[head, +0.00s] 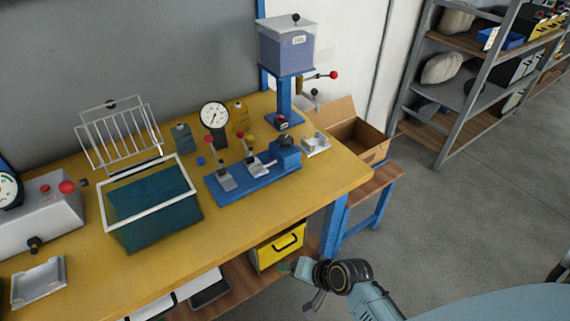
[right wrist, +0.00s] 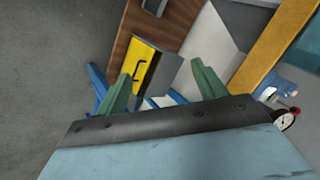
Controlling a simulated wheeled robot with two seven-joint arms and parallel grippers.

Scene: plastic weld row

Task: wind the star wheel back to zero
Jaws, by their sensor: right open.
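A blue fixture (head: 232,190) lies on the yellow bench top, with two upright toggle clamps with red tips. At its right end a blue block (head: 284,155) carries a dark knob (head: 287,142), which may be the star wheel. Its lobes and any scale are too small to read. My right gripper (head: 300,284) is below and in front of the bench edge, well away from the fixture. In the right wrist view its green fingers (right wrist: 161,72) are apart with nothing between them. My left gripper is not in view.
A teal bin (head: 150,205) with a white rim, a wire rack (head: 120,135), a dial gauge (head: 214,115) and a hopper press (head: 285,50) stand on the bench. A grey machine (head: 40,215) with a dark knob is at left. A yellow drawer (head: 280,247) sits below the bench edge.

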